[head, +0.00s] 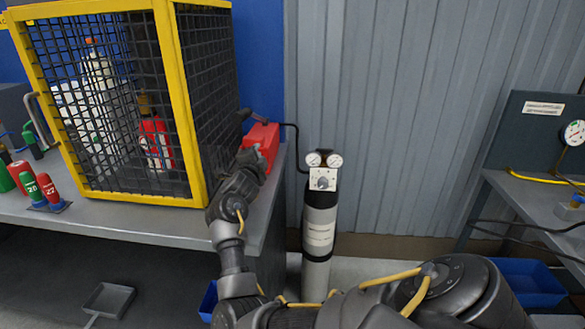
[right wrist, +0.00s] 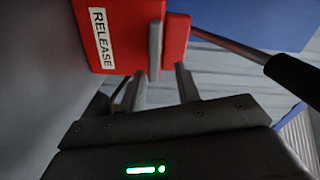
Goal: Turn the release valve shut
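The release valve is a red block (head: 262,138) on the right end of the bench, beside the cage. In the right wrist view its red body (right wrist: 118,30) bears a white RELEASE label, and a flat grey bar (right wrist: 155,48) stands out from it, seen edge-on. A dark lever with a black grip (right wrist: 292,80) reaches out to the right. My right gripper (head: 256,157) is at the front of the red block. In the wrist view its two fingers (right wrist: 160,77) are apart, with the bar's near end between their tips. I cannot tell whether they touch it. My left gripper is not in view.
A yellow-framed mesh cage (head: 185,100) stands close left of my right gripper. A grey cylinder with two gauges (head: 318,225) stands on the floor to the right. Red and green numbered pieces (head: 45,188) sit at the bench's left. A side bench (head: 545,200) is at far right.

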